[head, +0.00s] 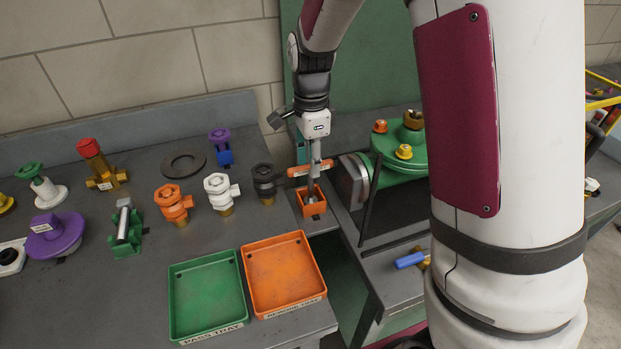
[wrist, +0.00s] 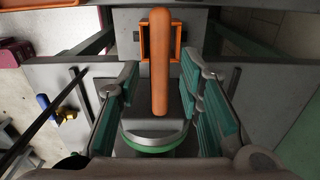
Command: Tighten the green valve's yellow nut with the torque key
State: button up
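The green valve (head: 388,146) stands at the right on the bench, with the yellow nut (head: 404,152) on its top face. The torque key's orange handle (head: 297,171) lies crosswise above a small orange square holder (head: 312,207); its lower part is mostly hidden. My gripper (head: 316,163) is right at the handle from above. In the wrist view the handle (wrist: 160,62) runs between the two teal-padded fingers of my gripper (wrist: 161,104), with a gap on each side. The fingers are open. The holder (wrist: 145,42) shows behind the handle. The valve's nut is not seen in the wrist view.
A green tray (head: 206,298) and an orange tray (head: 285,276) lie at the front. Several small valves, including a white one (head: 219,190) and a black one (head: 264,182), stand left of the holder. A dark bar (head: 371,199) rises before the green valve. A blue-handled tool (head: 410,260) lies at right.

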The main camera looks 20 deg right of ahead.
send_over(311, 200)
jog(key=f, duration=0.6)
jog(key=shift+w+f, duration=0.3)
jog(key=shift+f, duration=0.05)
grip_shut()
jog(key=shift+r+p, duration=0.5)
jog(key=shift+r, duration=0.25)
jog(key=shift+r+p, duration=1.25)
jog(key=shift+r, duration=1.55)
